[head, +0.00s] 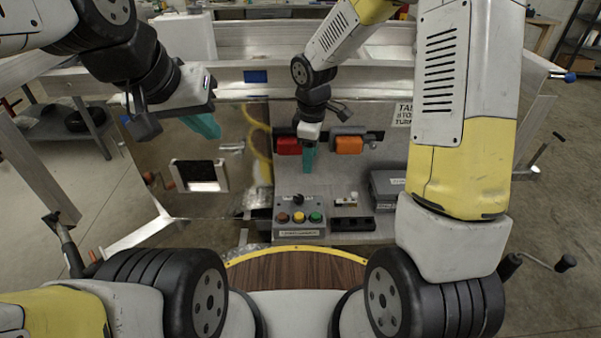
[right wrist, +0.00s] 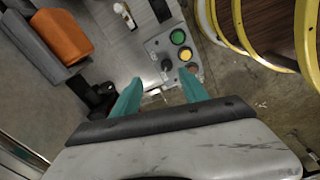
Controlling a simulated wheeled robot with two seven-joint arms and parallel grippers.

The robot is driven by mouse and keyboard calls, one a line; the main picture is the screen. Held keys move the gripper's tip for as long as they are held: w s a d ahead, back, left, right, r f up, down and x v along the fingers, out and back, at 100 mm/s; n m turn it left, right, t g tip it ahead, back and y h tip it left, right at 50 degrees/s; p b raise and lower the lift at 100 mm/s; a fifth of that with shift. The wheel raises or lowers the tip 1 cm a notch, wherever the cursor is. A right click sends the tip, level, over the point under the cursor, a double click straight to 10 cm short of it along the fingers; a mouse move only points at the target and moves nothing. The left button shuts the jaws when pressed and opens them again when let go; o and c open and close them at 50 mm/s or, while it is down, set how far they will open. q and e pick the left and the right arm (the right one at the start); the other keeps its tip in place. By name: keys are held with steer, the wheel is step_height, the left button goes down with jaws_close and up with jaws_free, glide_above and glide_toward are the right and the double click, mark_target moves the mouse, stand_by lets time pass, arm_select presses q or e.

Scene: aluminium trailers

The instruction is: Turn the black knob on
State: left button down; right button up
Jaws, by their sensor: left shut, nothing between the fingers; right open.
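The black knob (head: 298,199) sits on top of a grey control box (head: 283,232), behind a row of red, yellow and green buttons. My right gripper (head: 308,160) is above and behind the knob, pointing down, apart from it. In the right wrist view its teal fingers (right wrist: 161,92) are spread and empty. The knob (right wrist: 166,65) shows just beyond the gap between the fingertips. My left gripper (head: 207,127) is shut and empty, up and to the left, well away from the box.
A red light (head: 287,146) and an orange light (head: 349,145) are behind the control box. A dark grey box (head: 386,189) and a small white switch block (head: 346,200) are to its right. A round wooden top (head: 295,272) with a yellow rim is in front.

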mark_target(299, 197)
steer(key=a+f+n, duration=0.1)
steer(key=f, duration=0.1)
steer(key=a+f+n, duration=0.1)
steer(key=f, duration=0.2)
steer(key=w+a+f+n+g, duration=0.1)
steer(key=f, duration=0.2)
steer(key=shift+a, duration=0.1)
step_height(299, 197, down, 8)
steer(key=shift+r, duration=0.25)
steer(key=shift+c, duration=0.4)
jaws_close()
